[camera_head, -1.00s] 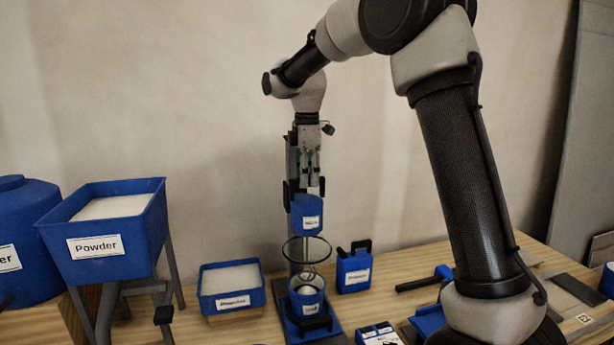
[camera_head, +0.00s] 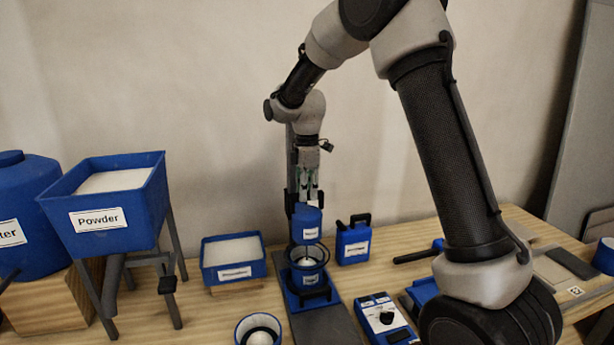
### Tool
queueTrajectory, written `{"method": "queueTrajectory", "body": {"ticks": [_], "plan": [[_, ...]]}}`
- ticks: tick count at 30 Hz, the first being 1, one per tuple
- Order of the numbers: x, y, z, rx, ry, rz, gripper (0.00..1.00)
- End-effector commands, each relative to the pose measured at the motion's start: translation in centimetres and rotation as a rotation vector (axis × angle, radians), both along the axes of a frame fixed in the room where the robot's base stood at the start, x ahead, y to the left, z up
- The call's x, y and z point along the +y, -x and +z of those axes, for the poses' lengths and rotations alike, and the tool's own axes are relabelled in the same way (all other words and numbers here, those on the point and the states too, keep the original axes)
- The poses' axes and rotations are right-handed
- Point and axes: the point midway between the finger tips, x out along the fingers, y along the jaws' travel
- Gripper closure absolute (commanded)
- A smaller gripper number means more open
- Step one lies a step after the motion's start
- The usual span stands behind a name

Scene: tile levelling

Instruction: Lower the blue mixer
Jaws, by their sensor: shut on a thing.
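The blue mixer head (camera_head: 306,225) sits on a dark upright stand (camera_head: 291,165), just above a blue bucket (camera_head: 309,276) on the stand's blue base. A ring shows around the gap between the head and the bucket, and the mixer's lower end is inside or right at the bucket's mouth. My gripper (camera_head: 308,197) points down at the top of the mixer head and is shut on it. The fingertips are small and partly hidden by the head and stand.
A blue Powder hopper (camera_head: 113,218) and a round blue tank (camera_head: 25,225) stand at left. A blue tray (camera_head: 233,273) and a blue jug (camera_head: 353,252) flank the stand. A blue bowl (camera_head: 258,330) and a blue control box (camera_head: 386,318) lie in front.

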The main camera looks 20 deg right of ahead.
Motion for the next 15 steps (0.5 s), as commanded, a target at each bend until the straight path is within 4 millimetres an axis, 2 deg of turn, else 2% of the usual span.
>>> {"method": "queueTrajectory", "body": {"ticks": [8,9,12,15], "plan": [[0.01,0.16,-0.54,0.007,0.000,-0.001,1.00],[0.01,0.17,-0.57,0.007,0.000,-0.001,0.77],[0.00,0.16,-0.51,0.007,0.000,-0.001,0.59],[0.00,0.14,-0.43,0.005,0.000,0.000,0.59]]}}
